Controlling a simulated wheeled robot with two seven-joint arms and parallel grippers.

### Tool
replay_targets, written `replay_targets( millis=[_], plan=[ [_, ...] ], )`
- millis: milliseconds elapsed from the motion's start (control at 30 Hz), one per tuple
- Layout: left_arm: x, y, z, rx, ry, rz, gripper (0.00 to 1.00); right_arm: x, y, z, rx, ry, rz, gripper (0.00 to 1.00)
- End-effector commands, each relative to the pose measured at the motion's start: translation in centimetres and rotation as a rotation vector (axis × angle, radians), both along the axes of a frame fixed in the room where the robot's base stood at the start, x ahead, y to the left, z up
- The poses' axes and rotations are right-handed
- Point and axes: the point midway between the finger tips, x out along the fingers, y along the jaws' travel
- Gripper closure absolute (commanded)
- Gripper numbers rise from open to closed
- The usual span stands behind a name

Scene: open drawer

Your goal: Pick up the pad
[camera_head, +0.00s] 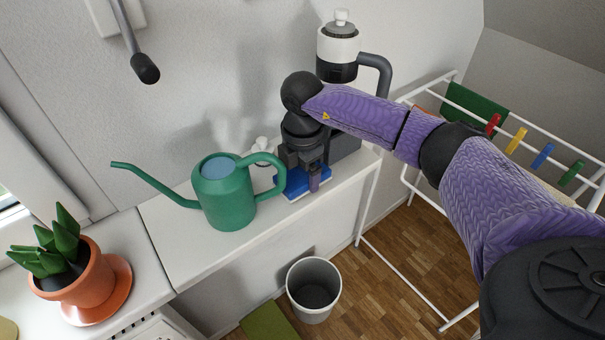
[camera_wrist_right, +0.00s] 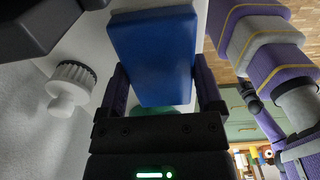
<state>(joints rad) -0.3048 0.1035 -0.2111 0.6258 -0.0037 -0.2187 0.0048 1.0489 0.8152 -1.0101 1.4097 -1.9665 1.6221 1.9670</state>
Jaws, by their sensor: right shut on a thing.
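The blue pad (camera_head: 291,190) is at the right end of the white ledge, between the green watering can and my right gripper's arm. My right gripper (camera_head: 314,183) points down at it from above and is shut on it. In the right wrist view the pad (camera_wrist_right: 153,55) fills the space between the two fingers (camera_wrist_right: 158,92), with a finger on each side. I cannot tell whether the pad is touching the ledge or is lifted off it. My left gripper is in neither view.
A green watering can (camera_head: 224,198) stands close left of the pad. A potted plant (camera_head: 82,283) is at left, a bin (camera_head: 314,290) on the floor below, and a drying rack (camera_head: 408,290) at right.

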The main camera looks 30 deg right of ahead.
Motion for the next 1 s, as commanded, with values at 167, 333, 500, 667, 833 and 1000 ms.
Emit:
replay_targets(
  millis=[167,333,500,667,833,1000],
  plan=[
    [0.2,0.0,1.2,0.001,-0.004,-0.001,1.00,-3.1,-0.4,0.6,-0.003,0.002,0.002,0.75],
    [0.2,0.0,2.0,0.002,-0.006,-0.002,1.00,-7.9,-0.8,0.6,-0.004,0.005,0.001,0.75],
    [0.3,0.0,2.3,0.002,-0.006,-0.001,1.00,-13.7,-1.2,0.4,-0.006,0.007,0.001,0.75],
    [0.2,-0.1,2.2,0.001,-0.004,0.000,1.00,-16.9,-1.4,0.3,-0.004,0.002,-0.001,0.75],
    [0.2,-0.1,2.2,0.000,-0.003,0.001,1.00,-18.0,-1.4,0.4,-0.001,0.001,-0.001,0.75],
    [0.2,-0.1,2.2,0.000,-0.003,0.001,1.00,-18.0,-1.4,0.4,0.000,-0.001,0.000,0.75]
  ],
)
